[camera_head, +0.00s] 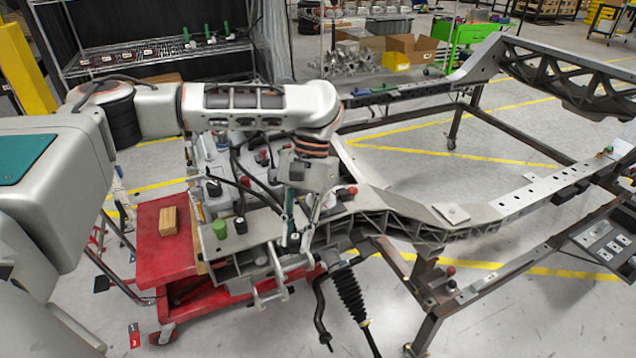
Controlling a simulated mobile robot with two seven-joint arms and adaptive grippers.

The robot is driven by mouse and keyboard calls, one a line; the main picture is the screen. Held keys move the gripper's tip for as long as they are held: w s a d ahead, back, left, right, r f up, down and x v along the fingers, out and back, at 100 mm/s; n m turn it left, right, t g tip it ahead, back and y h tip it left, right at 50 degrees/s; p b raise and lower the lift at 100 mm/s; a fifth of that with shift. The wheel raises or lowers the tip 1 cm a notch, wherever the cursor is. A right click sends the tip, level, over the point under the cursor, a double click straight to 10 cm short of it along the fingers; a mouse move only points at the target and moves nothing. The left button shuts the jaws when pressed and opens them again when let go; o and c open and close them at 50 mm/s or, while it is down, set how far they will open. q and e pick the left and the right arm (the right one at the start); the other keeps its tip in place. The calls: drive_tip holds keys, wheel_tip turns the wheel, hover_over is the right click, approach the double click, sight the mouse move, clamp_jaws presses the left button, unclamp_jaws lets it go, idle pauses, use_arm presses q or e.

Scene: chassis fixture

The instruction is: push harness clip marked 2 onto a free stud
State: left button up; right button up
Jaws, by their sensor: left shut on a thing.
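My left gripper (299,236) points down over the near left corner of the metal chassis frame (402,206). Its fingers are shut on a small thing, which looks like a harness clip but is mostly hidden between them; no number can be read. Black harness cables (238,160) run across the chassis corner, just left of the gripper. Small red and black fittings (343,193) sit on the frame close to the gripper's right. Which of these are studs, and which are free, is too small to tell. My right gripper is not in view.
A red cart (160,262) with a wooden block (169,220) stands left of the chassis corner. A green cylinder (219,228) stands on the corner plate. A black bellows rod (349,290) hangs below. Shelves (150,62) and a green trolley (465,33) are behind. The frame's middle is open.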

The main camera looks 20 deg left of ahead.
use_arm(q)
drive_tip(key=w+a+r+m+t, duration=0.4)
drive_tip(key=w+a+r+m, duration=0.1)
drive_tip(key=m, duration=1.1)
drive_tip(key=w+a+r+m+t+y, duration=0.1)
drive_tip(key=w+a+r+m+t, duration=0.3)
drive_tip(key=m, duration=1.2)
drive_tip(key=shift+w+a+r+t, duration=0.4)
drive_tip(key=shift+w+a+r, duration=0.5)
drive_tip(key=shift+w+a, duration=0.8)
drive_tip(key=shift+y, duration=0.3)
wheel_tip(320, 180, down, 20)
drive_tip(key=shift+r, duration=0.2)
